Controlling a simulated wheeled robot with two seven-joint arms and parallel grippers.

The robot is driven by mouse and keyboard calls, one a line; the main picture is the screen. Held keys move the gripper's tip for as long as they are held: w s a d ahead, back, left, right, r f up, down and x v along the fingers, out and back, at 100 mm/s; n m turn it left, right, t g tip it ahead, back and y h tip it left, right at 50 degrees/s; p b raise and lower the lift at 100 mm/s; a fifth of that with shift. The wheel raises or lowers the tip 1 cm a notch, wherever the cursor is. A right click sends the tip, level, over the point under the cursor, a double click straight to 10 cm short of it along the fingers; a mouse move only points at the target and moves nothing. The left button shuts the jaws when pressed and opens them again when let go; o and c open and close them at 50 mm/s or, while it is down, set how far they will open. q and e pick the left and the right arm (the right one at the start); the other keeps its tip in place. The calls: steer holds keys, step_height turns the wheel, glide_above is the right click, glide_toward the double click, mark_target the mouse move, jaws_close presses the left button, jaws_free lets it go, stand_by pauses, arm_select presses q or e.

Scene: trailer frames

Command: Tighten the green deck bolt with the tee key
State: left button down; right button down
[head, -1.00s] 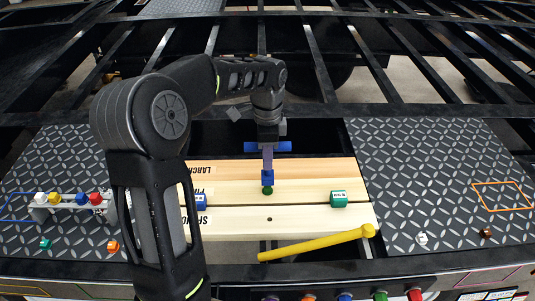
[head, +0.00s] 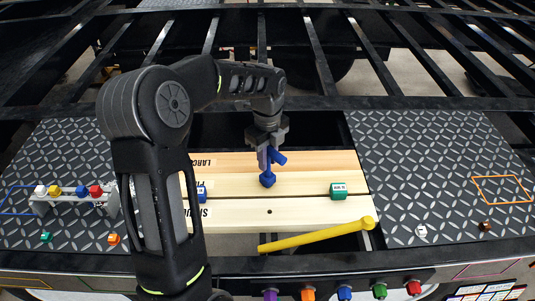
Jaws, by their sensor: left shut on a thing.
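My left gripper (head: 266,150) reaches down over the pale wooden deck boards (head: 320,165) and is shut on the blue tee key (head: 268,180). The key stands roughly upright, with its crossbar at the jaws and pointing mostly toward the viewer. Its blue socket end is low over the middle board. The green deck bolt is not visible now; the socket end covers the spot where green showed earlier. I cannot tell how far the socket sits over it. My right gripper is not in view.
A green labelled block (head: 339,191) and a blue one (head: 201,192) sit on the boards. A yellow bar (head: 315,237) lies across the front gap. A rack (head: 75,201) holds coloured pieces at left. Diamond plate (head: 430,170) on the right is mostly clear.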

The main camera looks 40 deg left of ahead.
arm_select(q)
steer(key=m, duration=0.2)
steer(key=m+p, duration=0.1)
steer(key=shift+r+m, duration=0.2)
steer(key=shift+m, duration=0.2)
steer(key=m+p, duration=0.1)
steer(key=m, duration=0.2)
steer(key=shift+m+p, duration=0.3)
steer(key=shift+m, duration=0.1)
steer(key=shift+f+m, duration=0.1)
steer(key=shift+m, duration=0.9)
steer(key=shift+r, duration=2.45)
